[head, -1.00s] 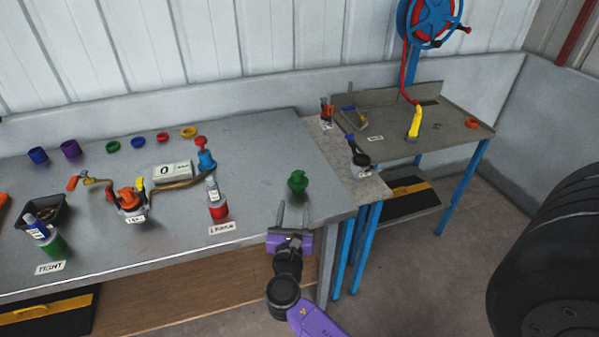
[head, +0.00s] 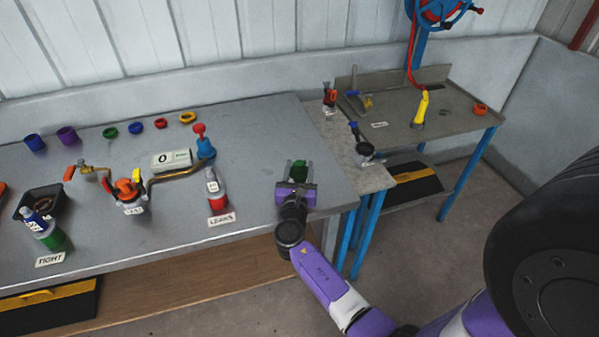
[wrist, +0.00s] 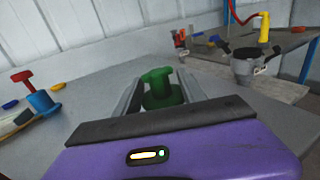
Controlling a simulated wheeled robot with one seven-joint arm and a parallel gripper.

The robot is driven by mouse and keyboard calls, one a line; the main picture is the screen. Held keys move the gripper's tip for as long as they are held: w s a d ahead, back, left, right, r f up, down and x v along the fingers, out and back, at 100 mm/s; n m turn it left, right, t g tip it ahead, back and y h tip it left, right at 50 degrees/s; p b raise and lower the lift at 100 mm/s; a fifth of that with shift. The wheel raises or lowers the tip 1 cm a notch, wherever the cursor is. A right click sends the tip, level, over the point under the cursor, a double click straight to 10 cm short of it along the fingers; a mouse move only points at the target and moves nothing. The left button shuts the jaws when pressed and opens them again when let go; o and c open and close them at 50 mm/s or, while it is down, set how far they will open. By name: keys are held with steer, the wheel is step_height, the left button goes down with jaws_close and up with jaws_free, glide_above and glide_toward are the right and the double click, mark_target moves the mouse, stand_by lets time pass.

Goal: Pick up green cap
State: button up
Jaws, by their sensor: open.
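The green cap (head: 299,169) stands near the right end of the grey workbench (head: 255,140). In the wrist view the green cap (wrist: 160,88) shows a knobbed top above a wider base. My gripper (head: 297,172) is purple with grey fingers. Its two fingers (wrist: 158,90) are open, one on each side of the cap, with a gap on both sides. The lower front of the cap is hidden behind the gripper body in the wrist view.
A bottle with a red base (head: 217,192) stands left of my gripper by the LEAKS label (head: 222,219). A blue fitting with a red knob (head: 204,142) is behind it. A lower side table (head: 455,130) with a yellow nozzle (head: 420,108) stands to the right.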

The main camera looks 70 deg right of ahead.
mark_target(300, 161)
steer(key=x, duration=0.3)
steer(key=shift+d, duration=0.2)
steer(key=shift+w, duration=0.1)
jaws_close()
steer(key=shift+r, duration=0.15)
